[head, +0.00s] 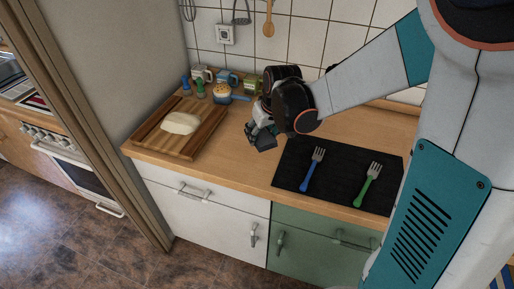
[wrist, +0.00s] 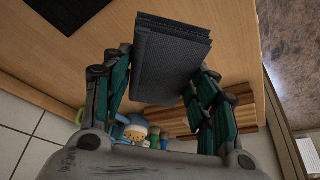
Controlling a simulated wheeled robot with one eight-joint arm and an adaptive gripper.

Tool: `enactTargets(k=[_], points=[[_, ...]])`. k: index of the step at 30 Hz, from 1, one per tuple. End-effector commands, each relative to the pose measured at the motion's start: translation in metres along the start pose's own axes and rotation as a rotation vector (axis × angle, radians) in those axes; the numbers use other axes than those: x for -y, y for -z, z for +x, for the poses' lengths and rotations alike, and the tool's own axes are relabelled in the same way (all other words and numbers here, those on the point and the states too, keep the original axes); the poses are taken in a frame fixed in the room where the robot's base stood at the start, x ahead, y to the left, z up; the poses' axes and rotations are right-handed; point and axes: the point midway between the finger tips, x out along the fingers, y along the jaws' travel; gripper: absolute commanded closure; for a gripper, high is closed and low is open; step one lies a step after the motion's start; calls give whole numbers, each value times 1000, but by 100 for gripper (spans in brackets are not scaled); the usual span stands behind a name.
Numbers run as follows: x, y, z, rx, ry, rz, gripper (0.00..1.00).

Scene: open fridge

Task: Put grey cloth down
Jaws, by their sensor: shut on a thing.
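The grey cloth (wrist: 172,62) is a dark grey, ribbed, folded piece with several layers showing at its top edge in the wrist view. My gripper (wrist: 160,72) is shut on it, with a teal-and-black finger at either side. In the head view my gripper (head: 262,138) hangs over the wooden counter, between the cutting board and the black mat. The cloth is a small dark grey patch (head: 264,143) at the fingertips there. I cannot tell whether it touches the counter.
A cutting board (head: 205,133) with a pale oval loaf (head: 181,123) lies left. A black mat (head: 330,188) with a blue fork (head: 312,170) and a green fork (head: 368,184) lies right. Bare counter (head: 235,160) lies in front.

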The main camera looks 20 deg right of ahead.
Motion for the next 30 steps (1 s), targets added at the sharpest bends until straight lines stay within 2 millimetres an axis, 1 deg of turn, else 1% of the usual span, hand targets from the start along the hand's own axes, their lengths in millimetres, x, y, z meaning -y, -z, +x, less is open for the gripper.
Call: enactTargets(k=[1, 4, 7, 14, 18, 21, 30], points=[[0, -6, 15, 0, 0, 0, 66], [0, -12, 32, 0, 0, 0, 66], [0, -16, 42, 0, 0, 0, 66], [-1, -21, 55, 0, 0, 0, 66], [-1, -29, 75, 0, 0, 0, 66], [-1, -34, 85, 0, 0, 0, 66], [-1, -34, 86, 0, 0, 0, 66]])
